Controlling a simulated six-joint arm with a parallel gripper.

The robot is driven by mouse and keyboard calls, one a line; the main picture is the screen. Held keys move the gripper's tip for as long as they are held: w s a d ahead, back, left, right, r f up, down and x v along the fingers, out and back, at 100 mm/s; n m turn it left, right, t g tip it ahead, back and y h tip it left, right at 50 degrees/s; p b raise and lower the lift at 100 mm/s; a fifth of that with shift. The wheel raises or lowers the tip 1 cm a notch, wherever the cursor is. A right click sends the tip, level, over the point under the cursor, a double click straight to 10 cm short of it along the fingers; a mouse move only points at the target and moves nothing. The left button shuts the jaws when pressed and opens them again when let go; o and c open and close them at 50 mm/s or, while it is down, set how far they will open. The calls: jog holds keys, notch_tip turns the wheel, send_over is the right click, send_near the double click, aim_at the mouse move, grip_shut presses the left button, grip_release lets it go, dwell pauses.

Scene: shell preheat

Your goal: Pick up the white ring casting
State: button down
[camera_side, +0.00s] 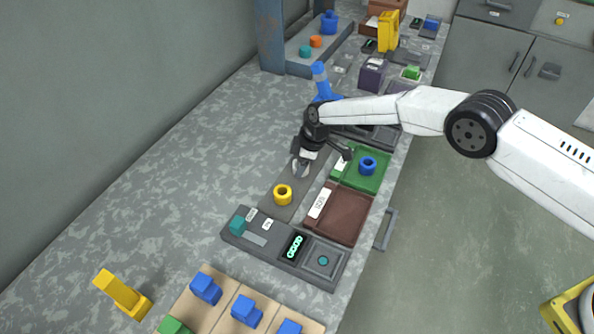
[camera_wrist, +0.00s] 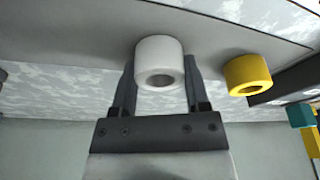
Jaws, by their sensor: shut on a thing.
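The white ring casting (camera_wrist: 159,54) sits between the two fingers of my gripper (camera_wrist: 160,82) in the wrist view, and the fingers are shut on its sides. In the side view the white ring (camera_side: 300,168) is at the tip of my gripper (camera_side: 308,160), partly hidden by it, over the grey mat (camera_side: 280,210). I cannot tell whether the ring touches the mat. A yellow ring casting (camera_side: 283,195) stands on the same mat nearby, and shows right of the white ring in the wrist view (camera_wrist: 247,75).
A green tray (camera_side: 374,183) with a blue ring (camera_side: 367,166) and an empty brown tray (camera_side: 343,223) lie right of the mat. A dark control panel (camera_side: 270,248) with a teal block (camera_side: 237,226) is in front. The bench left of the mat is clear.

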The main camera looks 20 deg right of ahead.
jog(key=shift+r, duration=0.15)
jog(key=shift+r, duration=1.55)
jog(key=shift+s+d+r, duration=0.3)
jog(key=shift+s+r, duration=0.4)
jog(key=shift+r, duration=0.1)
jog(key=s+d+r, duration=0.4)
jog(key=s+r, duration=0.4)
jog(key=s, duration=0.3)
jog(key=shift+s+d, duration=0.25)
jog(key=shift+s, duration=0.05)
